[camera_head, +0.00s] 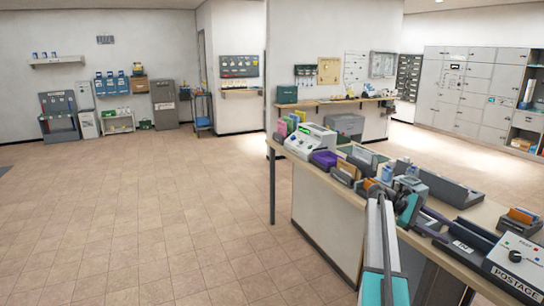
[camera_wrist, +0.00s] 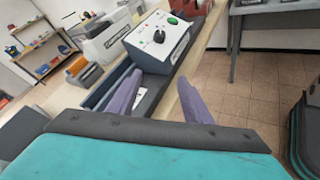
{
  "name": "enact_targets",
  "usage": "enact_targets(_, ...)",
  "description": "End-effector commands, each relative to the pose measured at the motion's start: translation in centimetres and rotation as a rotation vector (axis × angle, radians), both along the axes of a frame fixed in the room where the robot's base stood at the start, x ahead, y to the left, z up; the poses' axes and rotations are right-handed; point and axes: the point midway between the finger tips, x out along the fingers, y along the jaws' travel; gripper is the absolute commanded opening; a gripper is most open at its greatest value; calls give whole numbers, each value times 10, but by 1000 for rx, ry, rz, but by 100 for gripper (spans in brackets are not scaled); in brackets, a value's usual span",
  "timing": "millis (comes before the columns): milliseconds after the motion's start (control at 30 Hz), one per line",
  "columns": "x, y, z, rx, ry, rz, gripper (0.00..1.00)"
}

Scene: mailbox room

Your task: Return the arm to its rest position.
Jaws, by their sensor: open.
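My arm reaches up from the bottom of the head view and over the counter. My gripper (camera_wrist: 159,77) is open, with two purple-grey fingers spread apart and nothing held between them. In the head view, my gripper (camera_head: 430,220) is small and partly hidden among the desk items. In the wrist view, a long dark tray (camera_wrist: 97,99) on the counter shows beyond and below the fingers. I cannot tell whether the fingers touch it.
A postage machine (camera_head: 515,266) with a black knob stands at the counter's right end; it also shows in the wrist view (camera_wrist: 158,42). The counter (camera_head: 487,212) holds several trays and devices. Grey lockers (camera_head: 470,85) line the back right. The tiled floor (camera_head: 150,220) at left is clear.

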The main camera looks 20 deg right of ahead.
Motion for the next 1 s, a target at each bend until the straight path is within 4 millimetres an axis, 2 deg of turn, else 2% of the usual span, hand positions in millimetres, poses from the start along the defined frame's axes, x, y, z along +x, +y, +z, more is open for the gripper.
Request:
enact_targets(33,16,14,-18,15,17,27,46)
enact_targets(100,33,34,-41,33,42,61,46)
enact_targets(200,50,64,-76,66,73,106,46)
enact_targets(467,78,148,-171,179,127,221,46)
enact_targets(600,81,195,-222,242,142,277,46)
enact_targets(767,76,250,-278,313,144,333,46)
enact_targets(1000,51,332,-357,416,126,391,46)
